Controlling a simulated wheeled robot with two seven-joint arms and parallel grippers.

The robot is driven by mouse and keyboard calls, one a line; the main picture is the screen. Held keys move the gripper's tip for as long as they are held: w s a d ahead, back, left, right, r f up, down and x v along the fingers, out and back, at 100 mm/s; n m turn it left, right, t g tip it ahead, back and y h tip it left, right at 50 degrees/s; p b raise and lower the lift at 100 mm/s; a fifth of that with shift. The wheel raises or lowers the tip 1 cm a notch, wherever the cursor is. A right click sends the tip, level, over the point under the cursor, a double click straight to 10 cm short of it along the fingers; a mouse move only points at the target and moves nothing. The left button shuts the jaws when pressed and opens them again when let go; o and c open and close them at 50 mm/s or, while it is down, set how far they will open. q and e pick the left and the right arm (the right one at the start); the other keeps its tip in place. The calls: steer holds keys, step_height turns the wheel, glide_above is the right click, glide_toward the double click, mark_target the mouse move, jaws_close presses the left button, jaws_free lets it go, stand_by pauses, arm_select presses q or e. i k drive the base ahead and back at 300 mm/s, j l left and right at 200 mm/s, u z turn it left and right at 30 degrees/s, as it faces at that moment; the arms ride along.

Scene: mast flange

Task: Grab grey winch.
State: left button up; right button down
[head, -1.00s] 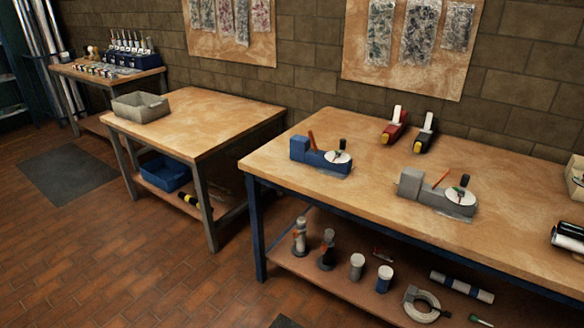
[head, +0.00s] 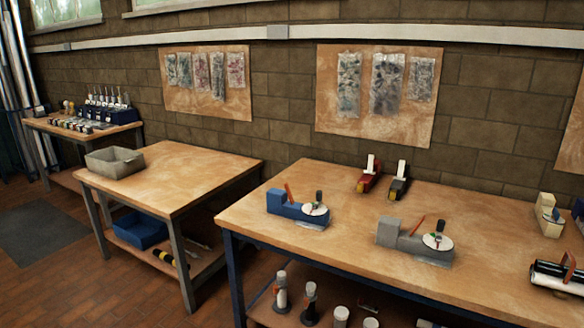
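A grey winch (head: 405,238) sits on the right wooden workbench (head: 330,255), near its front edge. It has a blocky grey body at its left, an orange-red handle, and a white round disc with a small dark and green piece on top. A similar blue winch (head: 285,206) stands to its left on the same bench. Neither of my grippers shows in the head view.
A red tool and a black tool (head: 398,188) lie behind the winches. A black and white roller (head: 557,277) is at the bench's right end. A second table holds a grey bin (head: 115,163). Bench surface between the winches is clear.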

mark_target(389, 235)
steer(key=i+l+z, duration=0.45)
steer(key=i+l, duration=0.15)
steer(key=l, duration=0.3)
steer(key=i+l+z, duration=0.4)
steer(key=i+l, duration=0.35)
